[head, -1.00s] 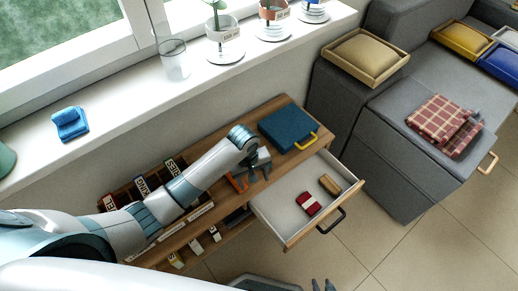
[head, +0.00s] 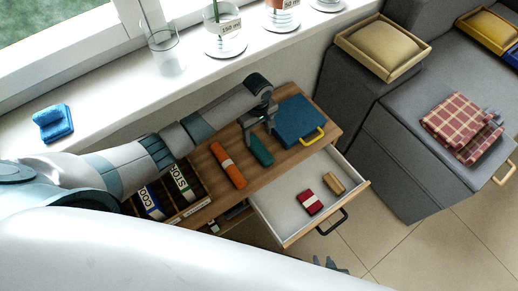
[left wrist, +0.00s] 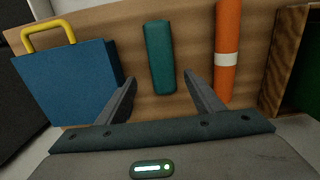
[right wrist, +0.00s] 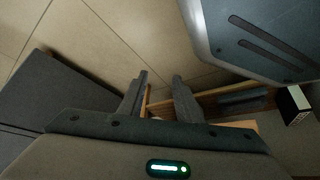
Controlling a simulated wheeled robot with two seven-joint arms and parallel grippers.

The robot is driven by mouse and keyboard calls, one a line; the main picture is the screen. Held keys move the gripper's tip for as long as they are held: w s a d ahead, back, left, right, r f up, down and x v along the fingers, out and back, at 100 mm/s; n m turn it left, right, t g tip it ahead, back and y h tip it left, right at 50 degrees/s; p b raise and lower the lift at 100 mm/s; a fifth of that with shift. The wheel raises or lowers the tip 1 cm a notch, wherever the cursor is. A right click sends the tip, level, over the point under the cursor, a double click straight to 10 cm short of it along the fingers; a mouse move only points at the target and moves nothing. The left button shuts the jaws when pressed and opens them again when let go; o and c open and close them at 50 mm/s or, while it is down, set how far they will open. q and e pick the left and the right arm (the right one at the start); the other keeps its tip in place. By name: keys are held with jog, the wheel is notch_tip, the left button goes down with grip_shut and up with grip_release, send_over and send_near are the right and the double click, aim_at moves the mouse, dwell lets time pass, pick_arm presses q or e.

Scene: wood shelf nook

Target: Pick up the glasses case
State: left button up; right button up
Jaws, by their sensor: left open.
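A dark teal glasses case (head: 260,150) lies on the wooden shelf top, between an orange case with a white band (head: 228,165) and a blue box with a yellow handle (head: 297,122). My left gripper (head: 258,127) is open and empty, just behind the teal case in the head view. In the left wrist view, the teal case (left wrist: 160,57) shows beyond and between the spread fingertips (left wrist: 160,77), with nothing held. My right gripper (head: 324,262) is low at the bottom of the head view. Its fingers (right wrist: 160,78) are apart and empty in the right wrist view.
An open white drawer (head: 285,207) holds a red case (head: 309,202) and a tan block (head: 334,184). Labelled books (head: 180,178) stand left of the orange case. The window sill (head: 110,95) runs behind. A grey sofa (head: 385,140) is on the right.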

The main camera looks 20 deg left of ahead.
aim_at(257, 146)
pick_arm(q)
jog(key=shift+f, duration=0.75)
jog(key=shift+s+f, duration=0.15)
jog(key=shift+f, duration=1.15)
jog(key=shift+s+f, duration=0.1)
jog(key=shift+f, duration=1.2)
jog(key=c, duration=1.2)
